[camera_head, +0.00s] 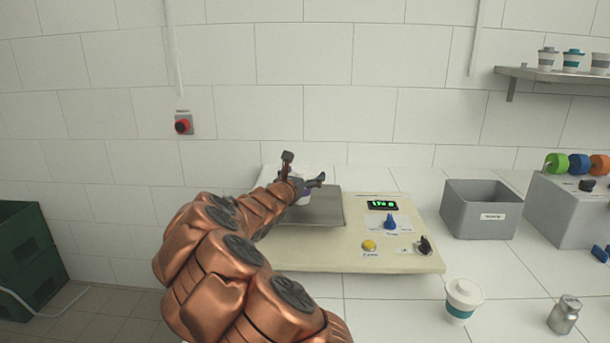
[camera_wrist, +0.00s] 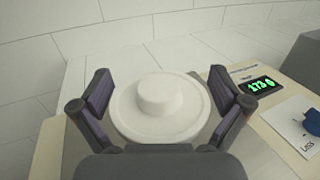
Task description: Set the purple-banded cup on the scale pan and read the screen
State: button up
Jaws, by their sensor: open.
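A white lidded cup stands upright on the grey scale pan (camera_head: 328,214). The wrist view shows its round white lid (camera_wrist: 158,112) from above; its band is hidden there. In the head view the cup (camera_head: 304,199) is mostly behind my gripper (camera_head: 304,170), so I cannot make out the band colour. My gripper (camera_wrist: 158,80) is open, with one dark finger on each side of the lid and gaps visible. The screen (camera_head: 382,205) is lit green and also shows in the wrist view (camera_wrist: 259,86). It seems to read about 173 0, with the digits blurred.
The scale's cream panel has a blue knob (camera_head: 390,223), a yellow button (camera_head: 369,246) and a black knob (camera_head: 424,246). A grey bin (camera_head: 481,222) stands to the right. A teal-banded cup (camera_head: 462,300) and a metal jar (camera_head: 564,314) stand at the front right.

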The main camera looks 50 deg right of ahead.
jog(key=shift+r, duration=0.1)
jog(key=shift+r, duration=0.1)
jog(key=shift+b+v, duration=0.35)
jog(key=shift+v, duration=5.65)
